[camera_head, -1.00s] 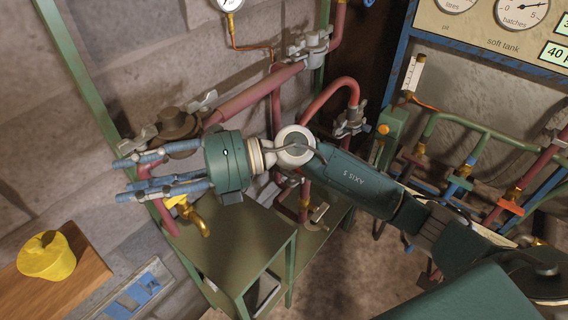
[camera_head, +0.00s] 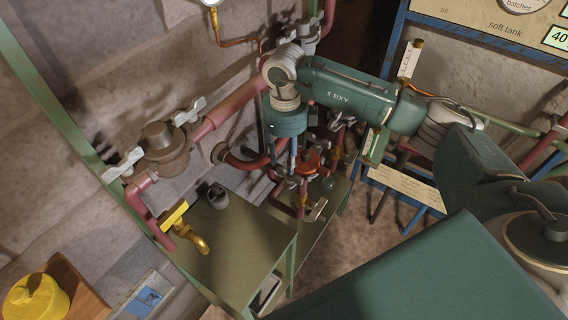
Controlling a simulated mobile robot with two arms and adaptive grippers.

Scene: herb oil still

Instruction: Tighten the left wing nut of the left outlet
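My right gripper (camera_head: 292,164) points downward in front of the pipework, near an orange-red disc-shaped part (camera_head: 309,163). Its blue fingers partly overlap the pipes, and I cannot tell whether they are open or touch anything. On the left, a brown pipe fitting has one grey wing nut (camera_head: 124,164) on its left and another grey wing nut (camera_head: 189,112) on its right. The gripper is well to the right of both. I cannot tell which fitting is the left outlet or how tight the nuts are. My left gripper is not in view.
A brass tap with a yellow handle (camera_head: 174,215) sits over a green stand (camera_head: 236,246). A small dark grey object (camera_head: 217,196) stands on it. A yellow lidded pot (camera_head: 35,299) is at lower left. A gauge panel (camera_head: 497,26) and more pipes are at right.

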